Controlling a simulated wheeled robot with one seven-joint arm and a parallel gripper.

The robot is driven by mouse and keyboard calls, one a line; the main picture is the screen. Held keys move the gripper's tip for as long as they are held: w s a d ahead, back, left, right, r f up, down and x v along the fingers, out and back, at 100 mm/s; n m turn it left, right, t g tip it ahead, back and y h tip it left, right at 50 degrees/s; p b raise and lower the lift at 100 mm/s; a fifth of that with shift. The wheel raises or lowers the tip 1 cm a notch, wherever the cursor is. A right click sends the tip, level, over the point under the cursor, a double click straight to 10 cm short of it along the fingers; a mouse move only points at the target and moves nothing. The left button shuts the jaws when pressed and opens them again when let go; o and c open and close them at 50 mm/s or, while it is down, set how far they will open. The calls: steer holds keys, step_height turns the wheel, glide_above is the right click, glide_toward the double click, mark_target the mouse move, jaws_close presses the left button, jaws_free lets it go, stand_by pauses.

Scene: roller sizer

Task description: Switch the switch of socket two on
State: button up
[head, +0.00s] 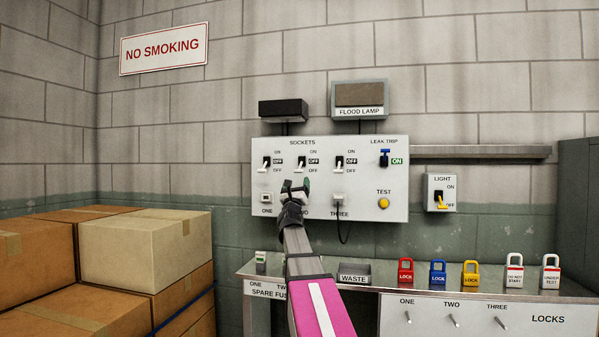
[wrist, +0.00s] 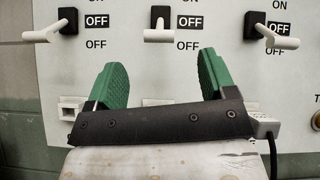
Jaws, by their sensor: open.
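The white sockets panel (head: 330,210) is on the block wall. The switch of socket two (head: 301,167) is the middle of three white levers. Its lever angles down beside the OFF mark, and its boxed sign reads OFF. In the wrist view the same switch (wrist: 160,36) is at top centre, its lever sticking out towards the camera. My gripper (head: 295,186) is just below this lever in the head view. In the wrist view its green fingers (wrist: 160,72) are apart and empty, below the lever with a visible gap. My gripper mostly hides socket two.
The switches of socket one (head: 266,165) and socket three (head: 339,165) flank it, both showing OFF. A plug with a cord (head: 339,201) is in socket three. The leak trip (head: 385,158) shows ON. A bench with padlocks (head: 438,273) stands below; boxes (head: 145,250) are stacked left.

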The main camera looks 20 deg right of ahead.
mark_target(299, 170)
steer(key=x, duration=0.8)
steer(key=shift+s, duration=0.1)
steer(key=c, duration=1.2)
